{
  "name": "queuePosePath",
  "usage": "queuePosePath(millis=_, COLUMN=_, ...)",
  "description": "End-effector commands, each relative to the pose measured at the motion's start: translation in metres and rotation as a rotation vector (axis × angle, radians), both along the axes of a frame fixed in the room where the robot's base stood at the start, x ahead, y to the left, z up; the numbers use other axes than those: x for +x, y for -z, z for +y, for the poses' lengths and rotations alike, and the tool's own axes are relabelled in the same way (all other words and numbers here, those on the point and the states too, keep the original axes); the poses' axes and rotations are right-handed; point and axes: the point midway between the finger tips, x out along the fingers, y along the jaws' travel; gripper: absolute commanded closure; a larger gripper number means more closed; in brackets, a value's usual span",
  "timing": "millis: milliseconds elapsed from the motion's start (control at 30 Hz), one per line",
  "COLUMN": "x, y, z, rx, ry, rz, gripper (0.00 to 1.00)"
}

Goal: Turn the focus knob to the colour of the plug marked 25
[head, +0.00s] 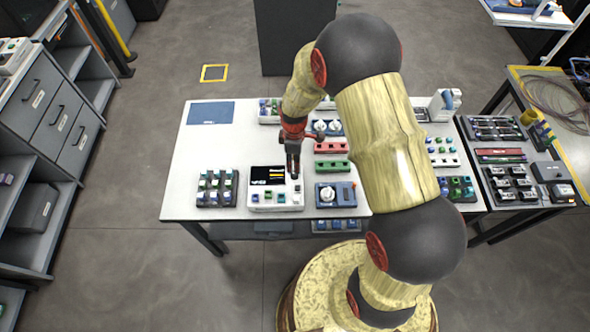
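A blue box with a round white knob (327,193) stands near the table's front edge, right of a white device with a black screen (276,199). More white round knobs (320,126) sit on a blue unit farther back. I cannot tell which one is the focus knob. Coloured plugs or caps stand in a dark tray (217,188) at the left and in another dark tray (457,188) at the right. Their markings are too small to read, so the one marked 25 cannot be picked out. My gripper (293,174) points down over the white device's right part, left of the near knob. Its finger gap is unclear.
Red (332,147) and green (334,166) strips lie in the middle of the white table (185,150). A blue mat (211,113) lies at the back left. My arm hides part of the table's right half. A side table with trays (495,128) stands at the right.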

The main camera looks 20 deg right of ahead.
Motion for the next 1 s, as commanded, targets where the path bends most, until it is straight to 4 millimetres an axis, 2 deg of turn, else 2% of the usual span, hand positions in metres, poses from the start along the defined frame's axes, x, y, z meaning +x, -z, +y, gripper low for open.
queuePosePath(millis=300, x=-0.002, y=0.046, z=0.000, rx=0.000, ry=0.000, rz=0.004, gripper=0.68)
queuePosePath(millis=500, x=-0.001, y=0.068, z=0.000, rx=0.000, ry=0.001, rz=0.002, gripper=0.68)
queuePosePath(millis=867, x=-0.001, y=0.075, z=0.000, rx=0.000, ry=0.001, rz=0.002, gripper=0.68)
queuePosePath(millis=1000, x=-0.001, y=0.075, z=0.000, rx=0.000, ry=0.002, rz=0.002, gripper=0.74)
